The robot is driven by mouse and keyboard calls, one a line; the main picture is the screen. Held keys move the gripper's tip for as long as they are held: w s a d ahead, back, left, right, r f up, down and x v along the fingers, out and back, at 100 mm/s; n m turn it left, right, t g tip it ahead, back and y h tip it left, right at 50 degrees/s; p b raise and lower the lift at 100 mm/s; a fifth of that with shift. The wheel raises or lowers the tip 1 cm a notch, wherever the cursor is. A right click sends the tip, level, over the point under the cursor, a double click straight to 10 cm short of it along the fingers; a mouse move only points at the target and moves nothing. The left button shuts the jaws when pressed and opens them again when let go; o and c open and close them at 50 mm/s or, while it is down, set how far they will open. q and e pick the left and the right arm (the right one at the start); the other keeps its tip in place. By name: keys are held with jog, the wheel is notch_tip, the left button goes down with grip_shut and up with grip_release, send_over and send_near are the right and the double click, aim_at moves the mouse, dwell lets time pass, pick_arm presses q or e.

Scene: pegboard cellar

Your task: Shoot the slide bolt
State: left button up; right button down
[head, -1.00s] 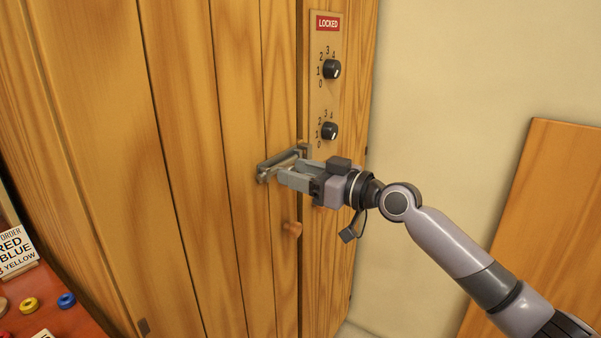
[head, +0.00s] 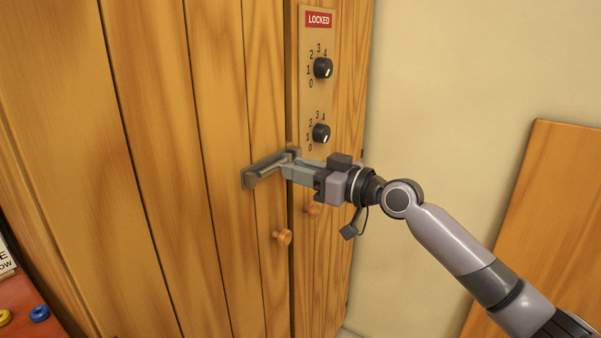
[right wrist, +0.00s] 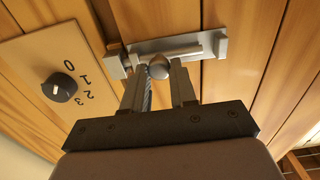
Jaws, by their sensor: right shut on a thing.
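The metal slide bolt (head: 262,173) is mounted across the wooden door, with a small keeper (head: 294,153) at its right end by the gap to the door frame. My right gripper (head: 287,168) is at the bolt's right part. In the right wrist view, which is turned over, the slide bolt (right wrist: 190,46) lies beyond the fingers and its round knob (right wrist: 158,67) is between the fingertips (right wrist: 160,74) of my right gripper, which is shut on it. The knob sits close to the keeper (right wrist: 115,66). I cannot tell how far the rod enters it. My left gripper is out of view.
A panel with two black dials (head: 322,68) and a red LOCKED sign (head: 319,19) is above my gripper. Wooden knobs (head: 282,238) are below the bolt. A red surface with coloured rings (head: 39,314) is at lower left. Bare wall (head: 450,90) is at right.

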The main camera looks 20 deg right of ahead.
jog(key=shift+w+d, duration=0.2)
jog(key=shift+d, duration=0.1)
jog(key=c, duration=0.9)
grip_release()
jog(key=shift+s, duration=0.1)
jog(key=b+v, duration=0.2)
jog(key=v, duration=0.5)
